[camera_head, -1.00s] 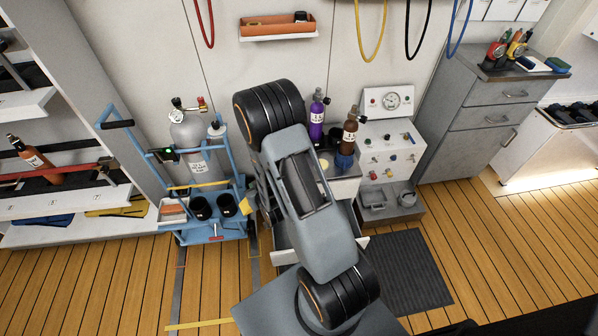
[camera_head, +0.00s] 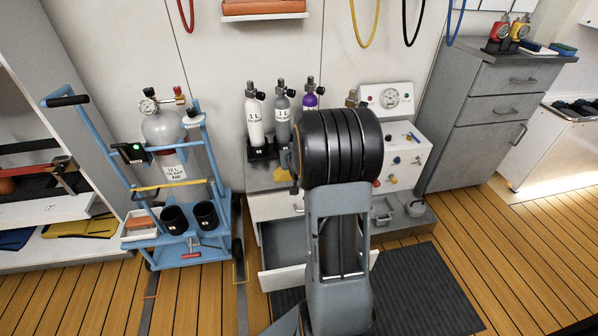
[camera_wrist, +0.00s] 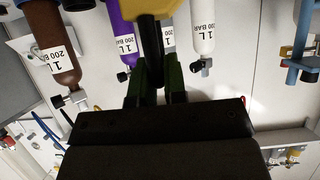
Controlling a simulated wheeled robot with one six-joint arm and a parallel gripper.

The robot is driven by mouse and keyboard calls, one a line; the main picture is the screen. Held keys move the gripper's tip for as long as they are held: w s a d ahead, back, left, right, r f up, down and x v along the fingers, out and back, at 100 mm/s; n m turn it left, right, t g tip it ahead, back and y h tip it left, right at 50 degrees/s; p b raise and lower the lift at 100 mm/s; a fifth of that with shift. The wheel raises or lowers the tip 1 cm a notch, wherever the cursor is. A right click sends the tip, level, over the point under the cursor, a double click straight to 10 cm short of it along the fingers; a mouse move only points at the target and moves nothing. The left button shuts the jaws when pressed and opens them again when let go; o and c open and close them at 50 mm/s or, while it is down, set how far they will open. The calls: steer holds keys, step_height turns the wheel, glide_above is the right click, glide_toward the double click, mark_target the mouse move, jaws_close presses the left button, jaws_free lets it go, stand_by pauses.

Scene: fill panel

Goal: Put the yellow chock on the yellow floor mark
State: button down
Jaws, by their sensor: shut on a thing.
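In the wrist view my gripper (camera_wrist: 156,68) has its dark green fingers shut on a yellow piece, the yellow chock (camera_wrist: 150,8). Only part of the chock shows, at the top edge. A thin yellow line (camera_head: 239,271), seemingly part of the yellow floor mark, lies on the wooden floor just right of the blue trolley. Its full outline is not clear. The chock is held up in front of the bottles, away from the floor.
The blue trolley (camera_head: 180,245) carries a grey cylinder (camera_head: 163,128). White (camera_head: 255,118), grey (camera_head: 282,125) and purple (camera_head: 310,101) bottles stand on a cabinet with an open drawer (camera_head: 284,278). A control panel (camera_head: 410,150) stands right of it. Open floor (camera_head: 500,260) lies at the right.

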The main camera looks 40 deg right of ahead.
steer(key=w+d+f+b, duration=0.5)
steer(key=w+d+f, duration=0.1)
steer(key=w+f, duration=0.5)
steer(key=shift+d+f, duration=0.4)
steer(key=shift+f, duration=0.35)
steer(key=shift+f, duration=0.1)
steer(key=shift+f+b, duration=0.15)
steer(key=shift+b, duration=0.2)
steer(key=c, duration=1.2)
jaws_free()
steer(key=shift+o, duration=0.2)
